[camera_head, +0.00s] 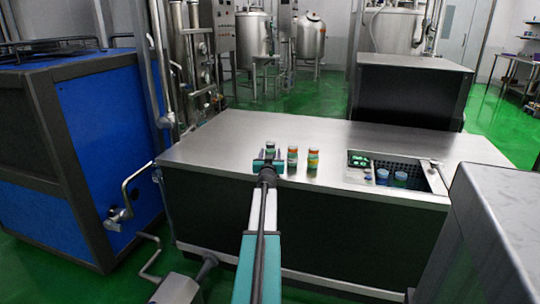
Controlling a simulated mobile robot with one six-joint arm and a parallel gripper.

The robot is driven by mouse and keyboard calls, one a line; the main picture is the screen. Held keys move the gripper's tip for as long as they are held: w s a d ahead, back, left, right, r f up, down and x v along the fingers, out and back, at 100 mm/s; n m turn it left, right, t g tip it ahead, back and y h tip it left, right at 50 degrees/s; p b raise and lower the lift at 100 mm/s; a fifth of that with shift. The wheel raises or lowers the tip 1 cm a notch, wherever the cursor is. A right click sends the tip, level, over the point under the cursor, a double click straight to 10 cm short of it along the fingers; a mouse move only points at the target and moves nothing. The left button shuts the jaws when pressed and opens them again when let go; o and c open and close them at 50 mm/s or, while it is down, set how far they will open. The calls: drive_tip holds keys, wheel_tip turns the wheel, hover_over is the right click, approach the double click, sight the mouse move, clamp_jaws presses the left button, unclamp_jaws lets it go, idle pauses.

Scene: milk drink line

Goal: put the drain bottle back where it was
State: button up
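Three small orange-and-green bottles stand close together near the front edge of the steel counter (220,143). They are a left bottle (270,149), a middle bottle (292,158) and a right bottle (313,161). I cannot tell which of them is the drain bottle. My gripper (268,161) is at the left bottle, low over the counter, and hides its lower part. The view does not show whether the fingers are closed on this bottle or only around or in front of it. The middle and right bottles stand upright, apart from my gripper.
At the counter's right is a sunken basin (425,178) with two blue-topped containers (400,179) and small green items (358,159). A blue machine (110,130) stands left and a grey cabinet (495,220) at the right front. The counter's left and back are clear.

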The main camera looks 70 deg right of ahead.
drive_tip(key=shift+o, duration=0.4)
drive_tip(key=shift+r, duration=0.1)
drive_tip(key=shift+r, duration=0.15)
drive_tip(key=shift+p+v, duration=0.65)
drive_tip(key=shift+v, duration=5.35)
drive_tip(key=shift+w, duration=0.1)
